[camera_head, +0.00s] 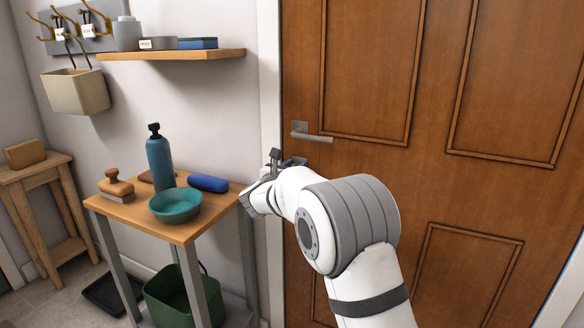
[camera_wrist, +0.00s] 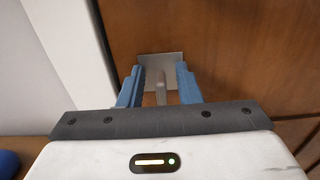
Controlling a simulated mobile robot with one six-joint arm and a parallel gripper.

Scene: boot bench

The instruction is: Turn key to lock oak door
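The oak door (camera_head: 385,185) is brown with raised panels and looks closed against its white frame. A grey lever handle (camera_head: 312,134) sits near its left edge. My gripper (camera_head: 283,160) is just below the handle, close to the door, and hides the lock area in the head view. In the wrist view a pale square plate (camera_wrist: 162,59) is on the door. A narrow grey piece, apparently the key (camera_wrist: 160,94), stands out from it between my two blue fingers (camera_wrist: 160,84). The fingers are apart, with a gap on each side of it.
Left of the door is a small wooden-topped bench (camera_head: 133,219) with a teal bowl (camera_head: 175,207), a blue bottle (camera_head: 159,160), a brush (camera_head: 116,185) and a blue case (camera_head: 207,183). A wall shelf (camera_head: 170,54) is above. A green bin (camera_head: 180,296) stands below.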

